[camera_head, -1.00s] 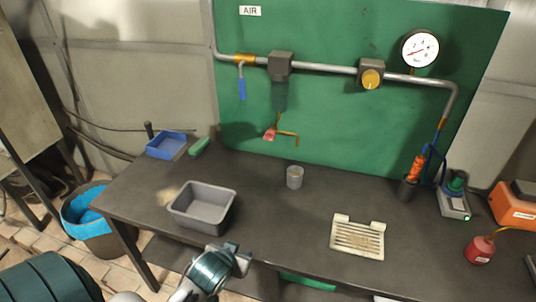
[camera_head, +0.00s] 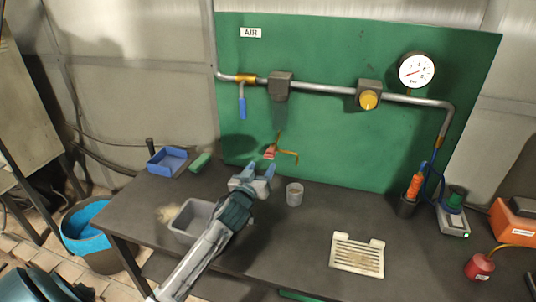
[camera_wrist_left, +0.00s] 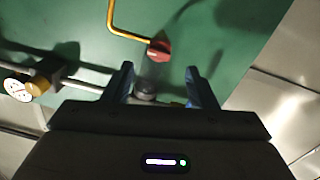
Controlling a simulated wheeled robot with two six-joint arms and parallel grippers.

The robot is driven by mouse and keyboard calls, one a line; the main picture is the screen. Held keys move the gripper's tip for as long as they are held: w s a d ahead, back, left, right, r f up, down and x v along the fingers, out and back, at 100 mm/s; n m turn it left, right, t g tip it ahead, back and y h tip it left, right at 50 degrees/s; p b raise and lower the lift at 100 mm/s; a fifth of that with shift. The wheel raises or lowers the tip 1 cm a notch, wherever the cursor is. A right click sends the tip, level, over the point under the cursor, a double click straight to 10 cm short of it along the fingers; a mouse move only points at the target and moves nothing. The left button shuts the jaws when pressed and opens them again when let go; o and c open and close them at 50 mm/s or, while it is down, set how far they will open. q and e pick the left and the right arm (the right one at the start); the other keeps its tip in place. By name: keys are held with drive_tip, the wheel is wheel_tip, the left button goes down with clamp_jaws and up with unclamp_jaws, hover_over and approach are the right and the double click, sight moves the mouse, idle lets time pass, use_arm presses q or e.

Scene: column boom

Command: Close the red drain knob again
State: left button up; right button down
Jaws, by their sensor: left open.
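The red drain knob (camera_head: 269,153) sits below the grey filter unit (camera_head: 280,86) on the green board, with a brass pipe (camera_head: 287,155) bending off to its right. In the left wrist view the red knob (camera_wrist_left: 159,50) shows ahead of my jaws, between and beyond the fingertips. My left gripper (camera_head: 258,171) is open, just below and in front of the knob, with its blue fingers pointing up toward it. It appears apart from the knob. The gripper also shows in the left wrist view (camera_wrist_left: 160,80), with nothing between its fingers. My right gripper is not in view.
A grey bin (camera_head: 184,222) stands on the dark bench, partly behind my left arm. A grey cup (camera_head: 294,194) stands close to the right of the gripper. A blue tray (camera_head: 168,160) is at the left, a slotted cream plate (camera_head: 357,255) at the right.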

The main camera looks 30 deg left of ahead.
sight(268, 155)
use_arm(q)
drive_tip(key=w, duration=0.2)
drive_tip(key=w+p, duration=0.1)
drive_tip(key=w, duration=0.1)
drive_tip(key=w+a+p, duration=0.1)
drive_tip(key=w, duration=0.1)
drive_tip(key=shift+w+a, duration=0.1)
drive_tip(key=shift+w, duration=0.3)
drive_tip(key=shift+c, duration=0.4)
drive_tip(key=c, duration=0.9)
drive_tip(key=shift+o, duration=0.2)
drive_tip(key=shift+f, duration=0.1)
